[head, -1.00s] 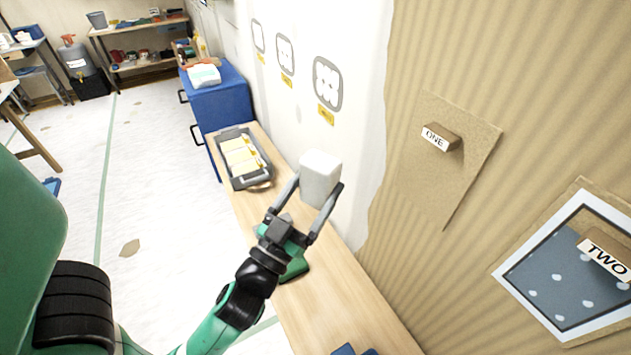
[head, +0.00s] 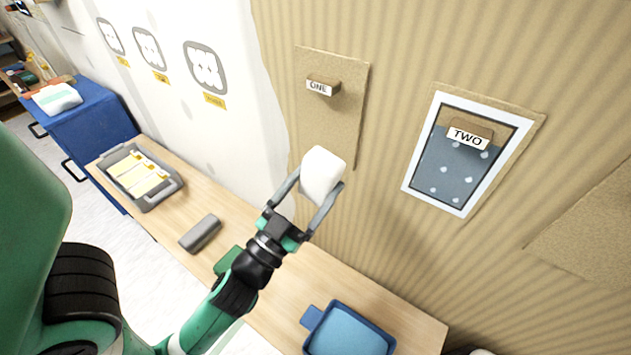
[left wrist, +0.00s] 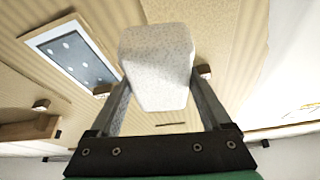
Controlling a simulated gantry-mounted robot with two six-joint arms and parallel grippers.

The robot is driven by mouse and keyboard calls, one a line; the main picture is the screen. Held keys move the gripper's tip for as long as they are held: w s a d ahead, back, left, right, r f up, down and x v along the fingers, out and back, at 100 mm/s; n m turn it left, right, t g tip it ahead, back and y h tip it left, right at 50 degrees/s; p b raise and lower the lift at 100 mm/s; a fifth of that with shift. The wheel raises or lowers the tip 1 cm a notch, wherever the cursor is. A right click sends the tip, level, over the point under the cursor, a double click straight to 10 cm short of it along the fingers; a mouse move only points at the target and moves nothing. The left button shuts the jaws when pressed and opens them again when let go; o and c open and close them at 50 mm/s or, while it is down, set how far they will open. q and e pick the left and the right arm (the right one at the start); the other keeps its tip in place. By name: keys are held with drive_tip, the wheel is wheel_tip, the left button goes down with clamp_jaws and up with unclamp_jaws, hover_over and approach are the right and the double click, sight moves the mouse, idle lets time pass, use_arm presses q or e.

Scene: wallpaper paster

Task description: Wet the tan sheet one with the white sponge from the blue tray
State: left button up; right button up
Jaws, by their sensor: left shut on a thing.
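The tan sheet one (head: 338,130) is on the ribbed wall, with a wooden block labelled ONE (head: 322,86) near its top. My left gripper (head: 305,190) is shut on the white sponge (head: 323,174) and holds it up above the table. In the head view the sponge covers the sheet's lower left part; I cannot tell whether they touch. In the left wrist view the sponge (left wrist: 157,68) sits between the two fingers. The blue tray (head: 347,332) is on the table at the bottom, partly cut off by the frame. My right gripper is not in view.
A sheet labelled TWO (head: 452,170) with a framed blue dotted picture hangs to the right. A grey tray with yellow pieces (head: 140,177) and a dark grey block (head: 201,233) lie on the wooden table (head: 285,280). A blue cabinet (head: 92,125) stands at the left.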

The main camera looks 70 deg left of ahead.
sight(352, 142)
use_arm(q)
drive_tip(key=shift+w+a+r+p, duration=0.1)
drive_tip(key=shift+w+a+p, duration=0.15)
drive_tip(key=shift+w+p, duration=0.1)
drive_tip(key=shift+w+a+p, duration=0.4)
drive_tip(key=shift+w+a, duration=0.5)
drive_tip(key=shift+w, duration=0.2)
drive_tip(key=shift+w+a+p, duration=0.35)
drive_tip(key=shift+w+a, duration=0.5)
drive_tip(key=shift+w, duration=0.2)
drive_tip(key=shift+w+a, duration=0.85)
drive_tip(key=shift+w, duration=0.15)
idle(1.3)
drive_tip(key=shift+s, duration=0.1)
idle(0.5)
drive_tip(key=shift+s+a, duration=0.95)
drive_tip(key=shift+a, duration=0.2)
drive_tip(key=shift+s+a, duration=1.1)
drive_tip(key=shift+a, duration=0.2)
